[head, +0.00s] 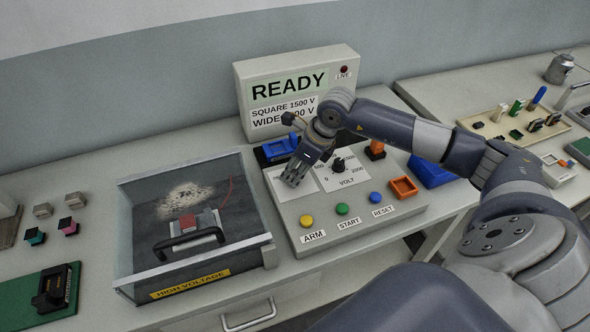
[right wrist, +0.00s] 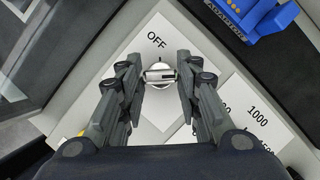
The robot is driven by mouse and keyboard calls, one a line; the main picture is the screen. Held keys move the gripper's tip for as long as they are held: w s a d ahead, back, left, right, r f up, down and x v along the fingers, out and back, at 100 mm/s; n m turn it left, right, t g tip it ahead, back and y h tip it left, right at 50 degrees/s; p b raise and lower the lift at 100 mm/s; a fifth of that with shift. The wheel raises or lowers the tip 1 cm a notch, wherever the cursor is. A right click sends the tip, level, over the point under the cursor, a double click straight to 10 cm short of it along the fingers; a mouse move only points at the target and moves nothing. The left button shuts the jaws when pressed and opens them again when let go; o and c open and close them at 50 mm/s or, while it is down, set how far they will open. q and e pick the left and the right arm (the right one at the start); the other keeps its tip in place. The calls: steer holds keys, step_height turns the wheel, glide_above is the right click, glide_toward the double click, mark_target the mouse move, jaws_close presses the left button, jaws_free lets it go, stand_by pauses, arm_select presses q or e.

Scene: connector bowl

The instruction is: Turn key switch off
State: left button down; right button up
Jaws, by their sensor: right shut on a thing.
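The key switch (right wrist: 160,73) is a round silver-white piece with a bar-shaped key lying nearly level in the right wrist view. It sits on a white plate whose OFF label (right wrist: 157,40) shows above it. My right gripper (right wrist: 160,76) is shut on the key switch, one finger on each side. In the head view my right gripper (head: 296,174) points down at the left plate of the control panel (head: 300,240) and hides the key switch. I cannot tell which mark the key points to. My left gripper is not in view.
A voltage knob (head: 338,166) is close right of the gripper. Yellow, green and blue buttons (head: 342,209) line the panel's front. A display box reading READY (head: 290,87) stands behind. A clear-walled high-voltage box (head: 140,252) is at left; a blue connector (head: 279,147) lies behind the gripper.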

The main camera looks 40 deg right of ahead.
steer(key=shift+w+d+f+n+b, duration=0.1)
steer(key=shift+f+n+b, duration=0.1)
steer(key=shift+n+b, duration=0.6)
steer(key=shift+n+g+y+b, duration=0.35)
steer(key=shift+n+b, duration=0.25)
steer(key=shift+b, duration=0.3)
steer(key=n+b, duration=0.1)
steer(key=n, duration=0.1)
steer(key=n+g+y+b, duration=0.1)
steer(key=n+b, duration=0.1)
steer(key=shift+w+r+n+g, duration=0.1)
steer(key=shift+w+n+g, duration=0.05)
steer(key=shift+n+g, duration=0.15)
steer(key=n+g+b, duration=0.1)
steer(key=n, duration=0.1)
steer(key=n+g+b, duration=0.1)
steer(key=n+b, duration=0.1)
steer(key=n, duration=0.1)
steer(key=shift+w+n, duration=0.15)
steer(key=shift+n, duration=0.15)
steer(key=n+g+b, duration=0.1)
steer(key=n, duration=0.1)
steer(key=n+b, duration=0.1)
steer(key=n, duration=0.1)
steer(key=shift+r+n+g+h, duration=0.1)
steer(key=shift+n+g+h, duration=0.15)
steer(key=shift+n+g, duration=0.1)
steer(key=o, duration=1)
steer(key=shift+o, duration=0.2)
